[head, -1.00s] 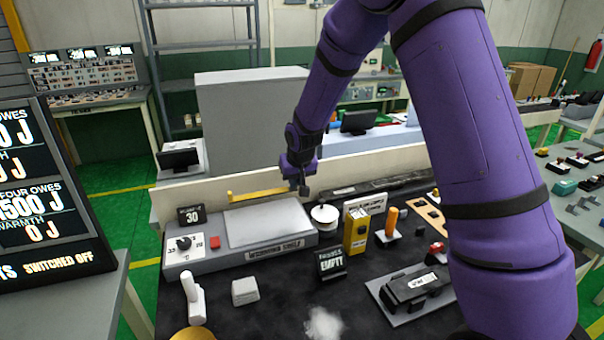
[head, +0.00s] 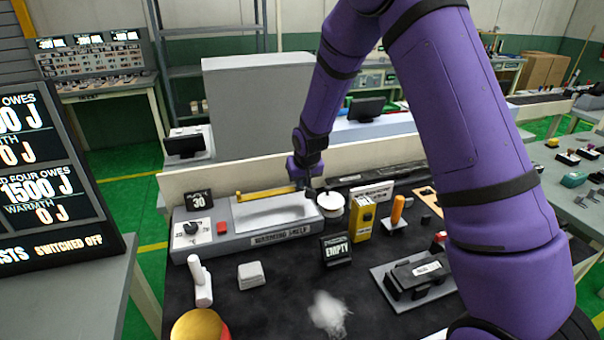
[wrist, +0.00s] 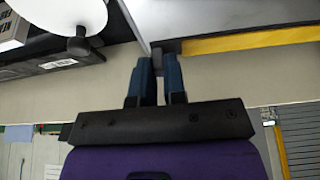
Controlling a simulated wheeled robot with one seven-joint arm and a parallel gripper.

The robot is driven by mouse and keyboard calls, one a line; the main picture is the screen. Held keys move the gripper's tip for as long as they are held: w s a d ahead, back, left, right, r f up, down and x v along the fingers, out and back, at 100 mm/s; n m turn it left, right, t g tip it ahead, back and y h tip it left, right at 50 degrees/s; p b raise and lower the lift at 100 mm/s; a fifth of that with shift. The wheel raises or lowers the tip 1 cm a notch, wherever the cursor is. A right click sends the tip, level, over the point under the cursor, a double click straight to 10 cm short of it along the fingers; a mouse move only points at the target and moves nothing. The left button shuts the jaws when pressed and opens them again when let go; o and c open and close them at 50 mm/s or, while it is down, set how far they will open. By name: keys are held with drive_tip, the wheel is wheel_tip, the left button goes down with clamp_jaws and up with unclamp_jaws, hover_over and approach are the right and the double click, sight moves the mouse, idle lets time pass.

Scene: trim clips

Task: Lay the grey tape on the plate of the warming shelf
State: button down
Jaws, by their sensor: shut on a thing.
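The warming shelf (head: 283,239) is a grey box with a pale flat plate (head: 270,212) on top and a yellow bar (head: 266,194) along its back edge. My gripper (head: 308,185) is at the plate's back right corner, by the bar's right end. In the wrist view, my gripper (wrist: 158,62) points at that corner, its two dark blue fingers close together. A small dark grey piece (wrist: 166,46), seemingly the grey tape, is at the fingertips. The fingers hide part of it, and I cannot tell whether it touches the plate or the bar.
A white round-topped stand (head: 331,201) is just right of the shelf. A yellow box (head: 362,222), an "EMPTY" sign (head: 335,249) and an orange-handled tool (head: 397,209) stand further right. A cream board (head: 185,187) runs behind the shelf. The dark mat in front is partly clear.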

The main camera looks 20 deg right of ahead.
sight(303, 186)
drive_tip(key=shift+f, duration=1.9)
drive_tip(key=c, duration=1.1)
unclamp_jaws()
drive_tip(key=v, duration=1)
drive_tip(key=shift+s+r, duration=0.25)
drive_tip(key=shift+r, duration=0.1)
